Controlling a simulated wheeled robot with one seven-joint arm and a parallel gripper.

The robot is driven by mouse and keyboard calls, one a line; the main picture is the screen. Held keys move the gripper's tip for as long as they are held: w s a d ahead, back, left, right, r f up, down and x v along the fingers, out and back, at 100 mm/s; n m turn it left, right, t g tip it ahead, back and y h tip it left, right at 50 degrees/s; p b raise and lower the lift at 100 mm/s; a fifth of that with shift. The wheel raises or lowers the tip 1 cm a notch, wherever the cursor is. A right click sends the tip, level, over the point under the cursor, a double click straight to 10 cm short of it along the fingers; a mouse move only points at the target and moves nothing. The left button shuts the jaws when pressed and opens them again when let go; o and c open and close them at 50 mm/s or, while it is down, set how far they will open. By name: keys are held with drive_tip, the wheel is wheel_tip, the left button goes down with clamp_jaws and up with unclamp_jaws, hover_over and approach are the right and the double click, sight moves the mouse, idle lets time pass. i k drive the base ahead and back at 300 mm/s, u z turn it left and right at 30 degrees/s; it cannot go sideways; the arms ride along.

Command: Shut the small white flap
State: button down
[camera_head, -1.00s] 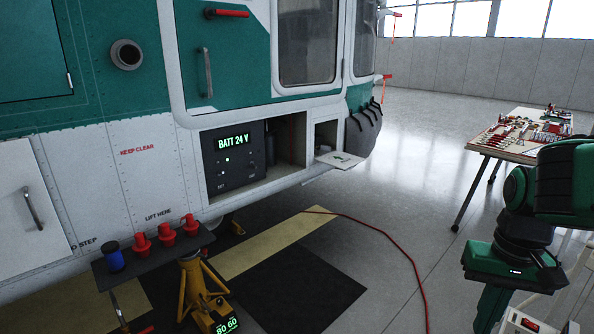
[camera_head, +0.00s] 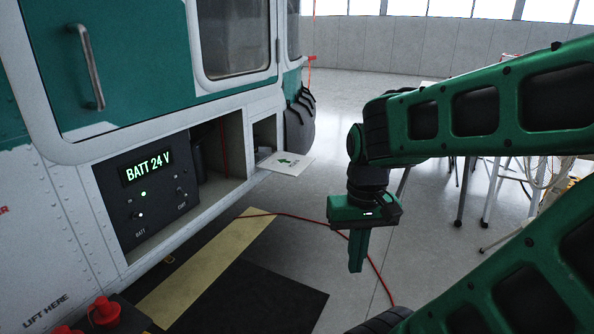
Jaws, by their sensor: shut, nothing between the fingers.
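The small white flap (camera_head: 286,163) sticks out level from the helicopter's lower side, with a green arrow mark on its upper face. It hangs open below a small square opening (camera_head: 264,136) at the right end of the equipment bay. My gripper (camera_head: 357,268) is shut and empty, pointing down in front and to the right of the flap, apart from it. The fingertips appear lower in the picture than the flap.
A battery panel (camera_head: 150,190) reading BATT 24 V fills the bay's left part. Red caps (camera_head: 103,311) stand at the bottom left. A red cable (camera_head: 377,272) runs over the floor behind my gripper.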

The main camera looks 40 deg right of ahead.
sight(282, 162)
drive_tip(key=z, duration=0.5)
drive_tip(key=i, duration=1)
drive_tip(key=z, duration=0.95)
drive_tip(key=i, duration=0.25)
drive_tip(key=z, duration=0.05)
